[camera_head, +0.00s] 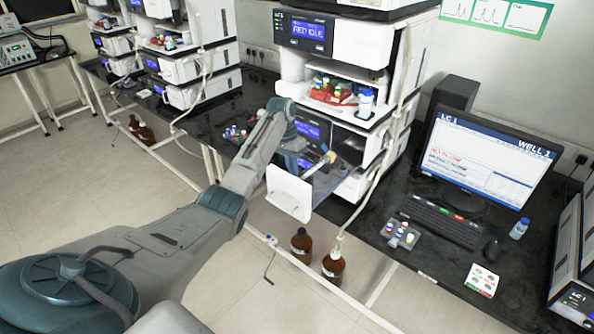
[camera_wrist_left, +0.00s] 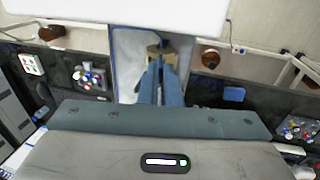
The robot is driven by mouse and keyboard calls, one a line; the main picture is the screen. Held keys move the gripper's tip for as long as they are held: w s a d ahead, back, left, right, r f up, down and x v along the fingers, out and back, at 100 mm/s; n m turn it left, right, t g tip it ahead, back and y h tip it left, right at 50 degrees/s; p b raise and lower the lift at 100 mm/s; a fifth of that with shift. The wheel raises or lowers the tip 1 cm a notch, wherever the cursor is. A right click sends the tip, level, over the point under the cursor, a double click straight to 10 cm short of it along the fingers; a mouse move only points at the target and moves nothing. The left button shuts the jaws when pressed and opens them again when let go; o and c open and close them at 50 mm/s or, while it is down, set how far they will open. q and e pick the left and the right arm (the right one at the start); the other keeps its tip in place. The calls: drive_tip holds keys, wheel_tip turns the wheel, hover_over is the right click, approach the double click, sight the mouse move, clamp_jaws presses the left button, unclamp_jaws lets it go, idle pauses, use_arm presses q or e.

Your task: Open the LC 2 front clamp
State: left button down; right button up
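The left arm reaches from the lower left to the front of the nearest instrument stack (camera_head: 345,135). My left gripper (camera_head: 311,154) is at an open compartment there, partly hidden by the wrist. A clear door or tray with a white front panel (camera_head: 289,193) sticks out below it. A small tan-yellow fitting (camera_head: 328,157) shows beside the gripper. In the left wrist view the blue fingers (camera_wrist_left: 161,66) lie close together, tips over a brass-coloured fitting (camera_wrist_left: 160,50). I cannot tell whether they grip it. No readable label marks LC 2. My right gripper is not in view.
A monitor (camera_head: 485,165) showing LC 1, a keyboard (camera_head: 441,220) and a vial tray (camera_head: 401,235) stand on the dark bench to the right. Brown bottles (camera_head: 333,265) stand below the bench front. More stacks (camera_head: 190,70) stand at the left.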

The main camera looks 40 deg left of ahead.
use_arm(q)
drive_tip(key=shift+a+f+h+b, duration=0.2)
drive_tip(key=shift+a+h+b, duration=0.15)
drive_tip(key=shift+a+h, duration=0.15)
drive_tip(key=h+b, duration=0.1)
drive_tip(key=b, duration=0.2)
drive_tip(key=a+f+h+b, duration=0.1)
drive_tip(key=h+b, duration=0.1)
drive_tip(key=b, duration=0.2)
drive_tip(key=a+h+b, duration=0.1)
drive_tip(key=h+b, duration=0.1)
drive_tip(key=b, duration=0.2)
drive_tip(key=shift+w+f, duration=0.15)
drive_tip(key=shift+f, duration=0.15)
drive_tip(key=shift+a+r+h+b, duration=0.15)
drive_tip(key=shift+h+b, duration=0.25)
drive_tip(key=shift+b, duration=0.6)
drive_tip(key=c, duration=1.6)
unclamp_jaws()
